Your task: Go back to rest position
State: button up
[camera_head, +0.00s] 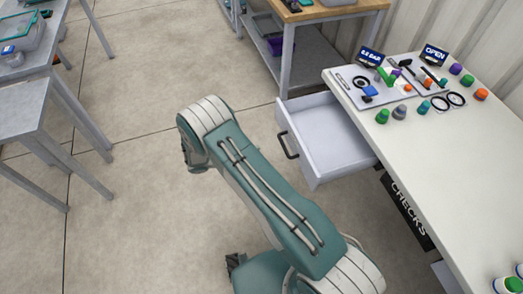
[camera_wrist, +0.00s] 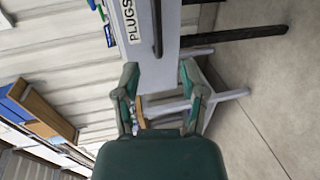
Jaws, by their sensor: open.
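My gripper (camera_wrist: 160,80) shows in the wrist view with its two green fingers spread apart and nothing between them. Beyond the fingers are a grey panel labelled PLUGS (camera_wrist: 133,25) and grey metal legs. In the head view my teal and white arm is bent over the floor, left of the white workbench (camera_head: 455,150). I cannot make out the gripper's fingers in the head view.
A white drawer (camera_head: 335,143) stands pulled out and looks empty, close to the right of my arm. The bench holds signs, a tool board and several coloured plugs. Grey tables (camera_head: 35,105) stand at the left. Open floor (camera_head: 110,220) lies between.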

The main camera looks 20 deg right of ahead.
dwell(0.5)
jog(key=s+d+r+m+g+y, duration=0.1)
jog(key=s+d+r+y, duration=0.15)
jog(key=r, duration=0.55)
jog(key=s+d+r+g+y, duration=0.1)
jog(key=s+r+y, duration=0.15)
jog(key=r, duration=0.55)
jog(key=s+d+r+m+g+y, duration=0.1)
jog(key=r+y, duration=0.2)
jog(key=r, duration=0.5)
jog(key=s+r+t+y, duration=0.3)
jog(key=s+r, duration=0.4)
jog(key=s, duration=0.2)
jog(key=s+r+n+t+y, duration=0.1)
jog(key=s+r+t+y, duration=0.3)
jog(key=s+r, duration=0.3)
jog(key=shift+s+a+t+y, duration=0.15)
jog(key=shift+s+t+y, duration=0.15)
jog(key=shift+s, duration=0.95)
